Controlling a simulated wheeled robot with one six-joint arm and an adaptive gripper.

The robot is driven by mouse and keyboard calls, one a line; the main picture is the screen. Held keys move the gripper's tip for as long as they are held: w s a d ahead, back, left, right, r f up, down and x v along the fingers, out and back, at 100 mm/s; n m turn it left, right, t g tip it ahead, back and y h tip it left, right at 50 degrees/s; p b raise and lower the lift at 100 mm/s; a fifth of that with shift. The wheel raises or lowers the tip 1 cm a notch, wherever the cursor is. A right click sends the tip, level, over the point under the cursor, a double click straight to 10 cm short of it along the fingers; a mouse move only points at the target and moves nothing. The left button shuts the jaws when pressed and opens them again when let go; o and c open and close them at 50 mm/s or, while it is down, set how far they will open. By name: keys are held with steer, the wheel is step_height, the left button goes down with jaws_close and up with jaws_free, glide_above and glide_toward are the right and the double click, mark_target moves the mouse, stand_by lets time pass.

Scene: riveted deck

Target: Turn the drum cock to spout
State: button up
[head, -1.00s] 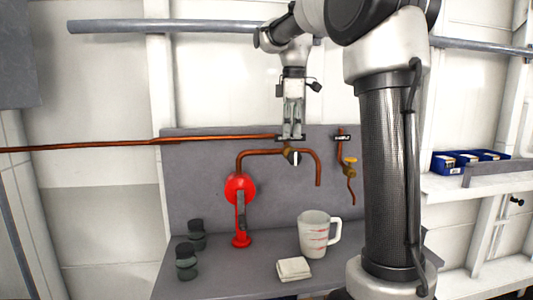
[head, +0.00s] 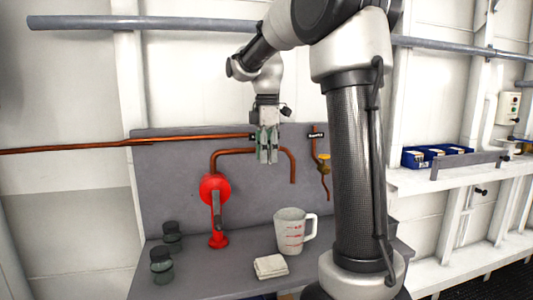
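My gripper (head: 267,160) points down in front of the copper pipe (head: 232,151) on the grey back panel. Its two fingers are close together, side by side, over the spot where the cock sits on the pipe. The cock and its handle are hidden behind the fingers, so I cannot tell whether they touch it or grip it. The pipe's spout (head: 293,172) bends down to the right of my gripper. A white measuring jug (head: 289,234) with red marks stands on the bench below the spout.
A red hand pump (head: 215,190) stands left of the spout. Two dark jars (head: 162,264) and a folded cloth (head: 270,266) are on the bench (head: 215,276). Blue boxes (head: 421,157) sit on a right shelf.

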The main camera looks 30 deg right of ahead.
jaws_close()
steer(key=shift+a+h, duration=0.1)
steer(key=shift+h, duration=0.2)
steer(key=shift+w+a+f+g+h, duration=0.1)
steer(key=shift+g+h, duration=0.1)
steer(key=shift+h, duration=0.4)
steer(key=shift+a+f+g+h, duration=0.1)
steer(key=shift+g+h, duration=0.1)
steer(key=shift+h, duration=0.4)
steer(key=g+h, duration=0.1)
steer(key=h, duration=0.2)
steer(key=shift+f+h, duration=0.15)
steer(key=shift+h, duration=0.15)
steer(key=h, duration=0.1)
steer(key=g+h, duration=0.1)
steer(key=h, duration=0.3)
steer(key=shift+a+f+g, duration=0.1)
steer(key=shift+f+g, duration=0.2)
steer(key=shift+f, duration=0.05)
steer(key=h, duration=0.2)
steer(key=g+h, duration=0.1)
steer(key=h, duration=0.2)
steer(key=shift+f+g+h, duration=0.3)
